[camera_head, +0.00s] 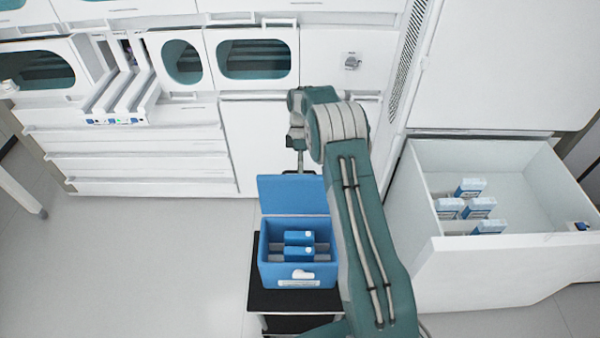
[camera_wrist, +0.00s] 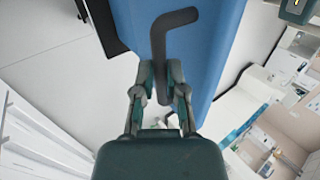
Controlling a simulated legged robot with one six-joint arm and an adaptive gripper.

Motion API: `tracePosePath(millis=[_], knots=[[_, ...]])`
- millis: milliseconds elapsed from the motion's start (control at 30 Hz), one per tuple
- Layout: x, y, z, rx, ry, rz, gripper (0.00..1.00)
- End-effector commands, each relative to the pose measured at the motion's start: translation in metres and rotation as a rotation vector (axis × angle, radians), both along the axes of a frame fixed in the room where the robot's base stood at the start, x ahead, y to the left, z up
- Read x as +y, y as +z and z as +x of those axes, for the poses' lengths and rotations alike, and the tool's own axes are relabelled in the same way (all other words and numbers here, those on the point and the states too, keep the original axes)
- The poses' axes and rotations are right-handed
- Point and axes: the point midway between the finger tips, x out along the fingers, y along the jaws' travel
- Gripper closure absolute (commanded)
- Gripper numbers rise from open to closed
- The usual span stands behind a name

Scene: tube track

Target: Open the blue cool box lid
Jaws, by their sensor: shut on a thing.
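The blue cool box (camera_head: 298,268) stands on a small black-topped stand. Its lid (camera_head: 292,194) is raised and stands up at the back of the box, so the inside shows. Blue cartons (camera_head: 299,238) sit in the box. My gripper (camera_head: 298,160) is above and behind the raised lid in the head view. In the wrist view, my gripper (camera_wrist: 161,85) is shut on the dark bent handle (camera_wrist: 160,45), which lies against the blue lid surface (camera_wrist: 205,50). The fingertips are partly hidden in the head view.
The black-topped stand (camera_head: 256,298) is under the box. An open white drawer (camera_head: 440,262) with several cartons (camera_head: 472,188) is at the right. White cabinets (camera_head: 130,155) line the back. The floor (camera_head: 150,260) at the left is clear.

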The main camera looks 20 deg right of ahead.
Motion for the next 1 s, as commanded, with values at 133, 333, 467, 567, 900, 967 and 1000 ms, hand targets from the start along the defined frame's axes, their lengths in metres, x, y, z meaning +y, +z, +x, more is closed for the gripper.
tracePosePath(millis=[133,333,467,567,900,967,1000], knots=[[-0.002,-0.010,0.005,0.012,0.001,0.001,1.00],[-0.005,-0.017,0.012,0.029,0.001,0.006,1.00],[-0.006,-0.020,0.016,0.068,0.001,0.019,1.00],[-0.006,-0.022,0.018,0.091,0.001,0.027,1.00],[-0.008,-0.026,0.023,0.134,0.000,0.040,1.00],[-0.008,-0.027,0.023,0.138,0.000,0.041,1.00],[-0.008,-0.027,0.023,0.139,0.000,0.042,1.00]])
